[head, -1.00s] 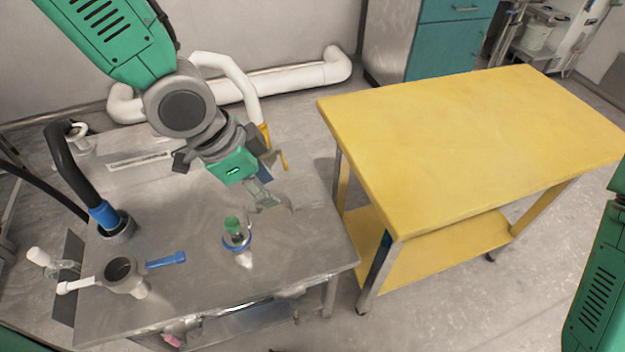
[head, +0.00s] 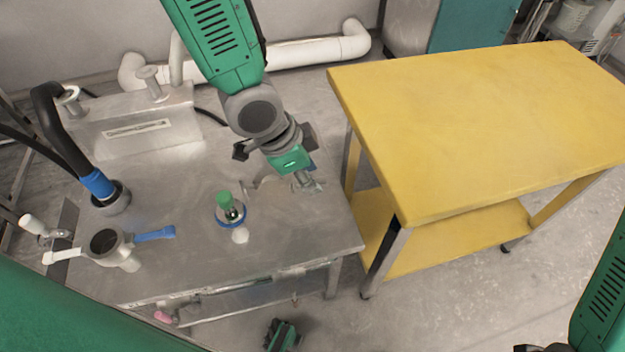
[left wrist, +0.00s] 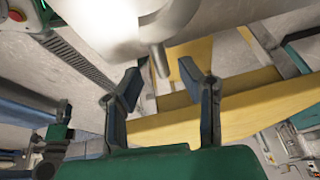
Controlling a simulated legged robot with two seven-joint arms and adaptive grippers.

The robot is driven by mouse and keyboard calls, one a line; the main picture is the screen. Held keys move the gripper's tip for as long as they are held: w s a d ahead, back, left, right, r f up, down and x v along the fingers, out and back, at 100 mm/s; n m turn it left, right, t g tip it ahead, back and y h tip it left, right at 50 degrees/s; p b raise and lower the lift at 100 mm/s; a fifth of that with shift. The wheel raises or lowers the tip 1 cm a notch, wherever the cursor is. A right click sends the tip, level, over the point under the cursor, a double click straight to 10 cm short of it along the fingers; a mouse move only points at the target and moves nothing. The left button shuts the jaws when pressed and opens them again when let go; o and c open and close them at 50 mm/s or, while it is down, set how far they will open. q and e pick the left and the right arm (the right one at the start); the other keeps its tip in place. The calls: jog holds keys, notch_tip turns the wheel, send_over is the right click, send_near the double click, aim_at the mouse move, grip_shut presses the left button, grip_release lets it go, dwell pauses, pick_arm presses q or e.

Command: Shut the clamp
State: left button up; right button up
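My left gripper (head: 312,184) is at the end of the green arm from the top, over the right part of the steel table (head: 190,270). In the left wrist view its two dark fingers (left wrist: 158,85) are apart with nothing between them. A pale rounded metal body (left wrist: 130,25) with a short peg is just beyond the fingertips; contact cannot be told. A ring-shaped fitting (head: 103,243) with white and blue handles stands front left, beside a white-knobbed metal piece (head: 34,226). I cannot tell which part is the clamp. A small green and black part (head: 283,335) shows below, possibly my right gripper.
A blue-ringed piece with a green knob (head: 228,207) stands mid-table. A black hose with a blue collar (head: 97,184) enters at left. A yellow table (head: 480,130) stands to the right, across a narrow gap.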

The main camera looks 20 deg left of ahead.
pick_arm(q)
jog(key=shift+w+d+f, duration=0.2)
jog(key=shift+d+f, duration=0.1)
jog(key=shift+f, duration=0.35)
jog(key=shift+a+f, duration=0.1)
jog(key=shift+a, duration=0.35)
grip_shut()
jog(key=shift+d, duration=0.15)
